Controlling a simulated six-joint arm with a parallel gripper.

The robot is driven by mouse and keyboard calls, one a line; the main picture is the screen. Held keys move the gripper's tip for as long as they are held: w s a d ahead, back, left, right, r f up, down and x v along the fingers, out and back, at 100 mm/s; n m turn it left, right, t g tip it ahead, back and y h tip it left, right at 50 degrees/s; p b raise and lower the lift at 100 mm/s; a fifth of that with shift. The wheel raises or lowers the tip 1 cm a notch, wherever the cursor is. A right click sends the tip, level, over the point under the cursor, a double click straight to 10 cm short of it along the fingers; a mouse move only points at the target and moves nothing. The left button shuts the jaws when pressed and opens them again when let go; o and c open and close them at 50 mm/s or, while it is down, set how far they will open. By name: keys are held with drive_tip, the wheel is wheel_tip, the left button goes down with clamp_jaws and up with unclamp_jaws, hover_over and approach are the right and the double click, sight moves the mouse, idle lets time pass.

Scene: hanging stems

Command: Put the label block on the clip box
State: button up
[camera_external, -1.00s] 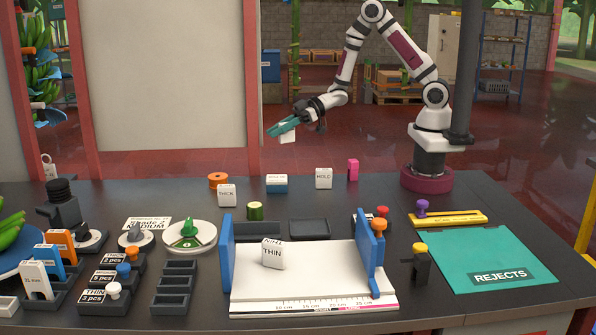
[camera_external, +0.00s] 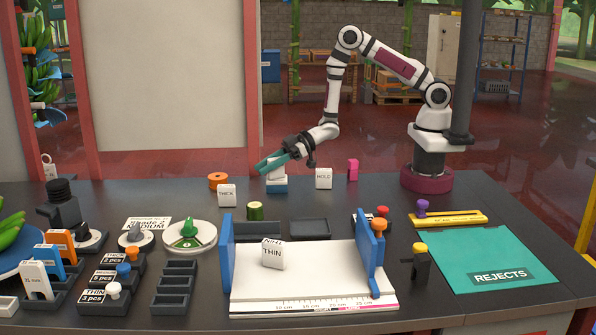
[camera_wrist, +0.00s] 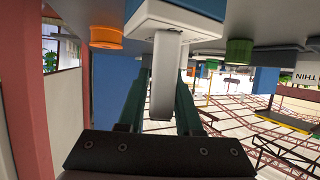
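The label block, small and white, is held in the teal fingers of my gripper (camera_external: 273,162). In the wrist view the block (camera_wrist: 165,78) is a pale upright piece between the two fingers (camera_wrist: 162,100). The clip box (camera_external: 277,187), blue with a white upper part, stands at the back middle of the table. The wrist view shows the white and blue clip box (camera_wrist: 178,20) upside down at the top, right at the block's end. The block is directly over the box; I cannot tell whether they touch. My gripper partly hides the block in the external view.
A THICK block (camera_external: 227,195) and an orange spool (camera_external: 218,180) stand left of the clip box; a HOLD block (camera_external: 323,178) stands right. A green cylinder (camera_external: 255,211) is in front. The white measuring board (camera_external: 330,270) carries a THIN block (camera_external: 273,254).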

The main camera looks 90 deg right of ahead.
drive_tip(key=shift+o, duration=1)
drive_tip(key=shift+r, duration=0.25)
drive_tip(key=s+d+r+m+g+h, duration=0.3)
drive_tip(key=s+d+r+g, duration=0.15)
drive_tip(key=s, duration=0.55)
drive_tip(key=s+d+r+m+g+h, duration=0.35)
drive_tip(key=s+r, duration=0.25)
drive_tip(key=s, duration=0.4)
drive_tip(key=s+a+r+m+g+y, duration=0.1)
drive_tip(key=s+a, duration=0.3)
drive_tip(key=s, duration=0.4)
drive_tip(key=s+a+r+m+g+y, duration=0.2)
drive_tip(key=s+a+r+g, duration=0.1)
drive_tip(key=s, duration=0.6)
drive_tip(key=shift+s+a+r+m+g, duration=0.15)
drive_tip(key=shift+a+r+m+g, duration=0.2)
drive_tip(key=shift+a+r, duration=0.65)
